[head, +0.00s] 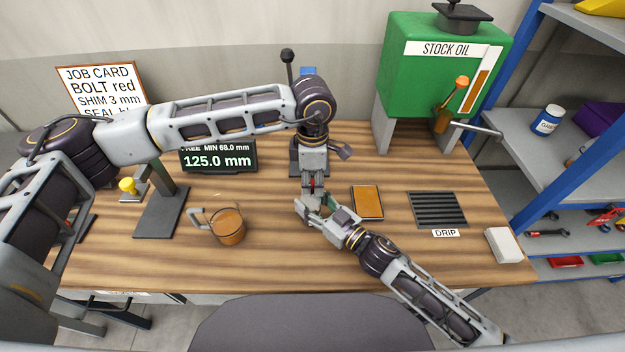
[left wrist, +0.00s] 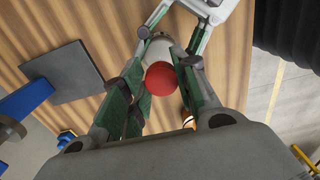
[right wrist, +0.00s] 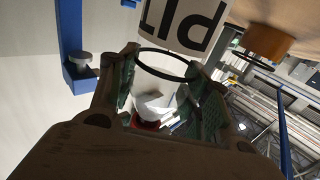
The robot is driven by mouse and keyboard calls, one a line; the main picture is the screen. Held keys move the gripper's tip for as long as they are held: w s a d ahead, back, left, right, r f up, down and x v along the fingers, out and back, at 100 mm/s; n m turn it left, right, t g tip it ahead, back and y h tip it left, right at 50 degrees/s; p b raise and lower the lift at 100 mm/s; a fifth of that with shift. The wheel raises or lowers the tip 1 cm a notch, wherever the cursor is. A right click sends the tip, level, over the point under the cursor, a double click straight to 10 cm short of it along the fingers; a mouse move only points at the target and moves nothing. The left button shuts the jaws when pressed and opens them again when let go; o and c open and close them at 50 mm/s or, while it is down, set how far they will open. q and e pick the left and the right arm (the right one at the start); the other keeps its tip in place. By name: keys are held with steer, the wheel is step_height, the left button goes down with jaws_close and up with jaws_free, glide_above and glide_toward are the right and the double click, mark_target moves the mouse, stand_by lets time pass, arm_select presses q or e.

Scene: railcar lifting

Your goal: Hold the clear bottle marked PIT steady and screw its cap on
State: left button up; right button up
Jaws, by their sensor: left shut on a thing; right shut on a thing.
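The clear bottle marked PIT (right wrist: 185,28) stands out in the right wrist view, its dark lettering upside down there and a black band around its body. My right gripper (right wrist: 163,98) is shut around the bottle. My left gripper (left wrist: 152,82) is shut on the red cap (left wrist: 161,78), which is in line with the bottle's end (left wrist: 162,48). The cap also shows in the right wrist view (right wrist: 146,125). I cannot tell how far it is seated. In the head view my left gripper (head: 312,182) is directly above my right gripper (head: 322,207), and they hide most of the bottle.
A glass mug of amber liquid (head: 228,228) stands left of the grippers. An orange-topped tray (head: 367,202) and the drip grate (head: 438,210) lie to the right. The green stock oil tank (head: 430,75) stands behind, and a gauge display (head: 218,158) is at the back left.

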arm_select(q)
steer(key=shift+f, duration=0.55)
stand_by(0.4)
steer(key=shift+s+m, duration=0.1)
steer(key=shift+m, duration=2)
steer(key=m, duration=0.4)
steer(key=shift+s+a+m, duration=0.1)
steer(key=shift+m, duration=0.3)
steer(key=m, duration=0.4)
steer(key=shift+a+m, duration=0.1)
steer(key=shift+m, duration=0.3)
steer(key=m, duration=0.5)
steer(key=shift+a+m, duration=0.2)
steer(key=shift+m, duration=0.1)
steer(key=m, duration=0.5)
steer(key=shift+a, duration=0.15)
steer(key=m, duration=0.6)
steer(key=shift+a, duration=0.1)
